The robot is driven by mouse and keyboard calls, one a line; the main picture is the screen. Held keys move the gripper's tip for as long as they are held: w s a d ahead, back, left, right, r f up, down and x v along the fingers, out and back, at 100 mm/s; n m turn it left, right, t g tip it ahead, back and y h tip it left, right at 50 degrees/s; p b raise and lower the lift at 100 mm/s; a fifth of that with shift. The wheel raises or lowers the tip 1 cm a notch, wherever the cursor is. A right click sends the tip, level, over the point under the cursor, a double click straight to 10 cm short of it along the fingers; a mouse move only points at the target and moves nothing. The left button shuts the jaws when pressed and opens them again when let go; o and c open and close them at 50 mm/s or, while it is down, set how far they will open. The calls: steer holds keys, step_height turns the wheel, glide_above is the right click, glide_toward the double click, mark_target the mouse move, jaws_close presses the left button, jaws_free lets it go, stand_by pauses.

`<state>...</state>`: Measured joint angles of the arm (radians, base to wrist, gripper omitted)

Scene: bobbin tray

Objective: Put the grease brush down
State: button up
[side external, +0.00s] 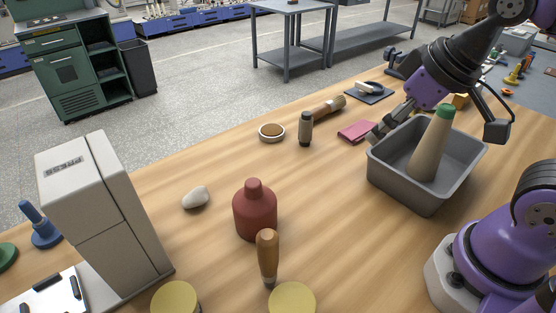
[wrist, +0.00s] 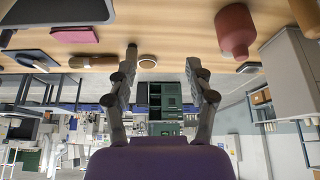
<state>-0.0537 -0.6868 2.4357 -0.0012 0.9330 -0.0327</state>
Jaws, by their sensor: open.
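No object shows clearly as the grease brush. A wooden-handled tool (side external: 267,252) stands upright in front of the red bottle, and a brown wooden cylindrical piece (side external: 328,106) lies farther back. A small pale object (side external: 367,87) rests on a dark pad (side external: 382,95); it is too small to identify. My gripper (side external: 379,131) is over the back left side of the grey tray, tilted toward the table's far side. In the wrist view its fingers (wrist: 162,58) are spread, with nothing held between them.
A pale cone with a green tip (side external: 432,148) stands in the grey tray (side external: 400,187). A pink cloth (side external: 356,131), dark-bodied small bottle (side external: 305,132), round brown dish (side external: 271,132), stone (side external: 195,197), red bottle (side external: 255,212) and press (side external: 105,205) surround clear wood at the table's middle.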

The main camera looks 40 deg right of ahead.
steer(key=shift+s+d+f+m, duration=0.3)
steer(key=shift+d+m, duration=0.2)
steer(key=shift+d, duration=0.1)
steer(key=n+g+y, duration=0.9)
steer(key=n+y, duration=0.4)
steer(key=n, duration=0.8)
glide_toward(268, 256)
step_height(268, 256, down, 3)
steer(key=d, duration=0.2)
steer(key=x, duration=0.5)
steer(key=shift+w+a+r, duration=0.1)
steer(key=shift+w+a, duration=0.2)
steer(key=shift+a, duration=0.05)
steer(key=x, duration=0.5)
steer(key=shift+w+a+r, duration=0.25)
steer(key=shift+a, duration=0.05)
jaws_close()
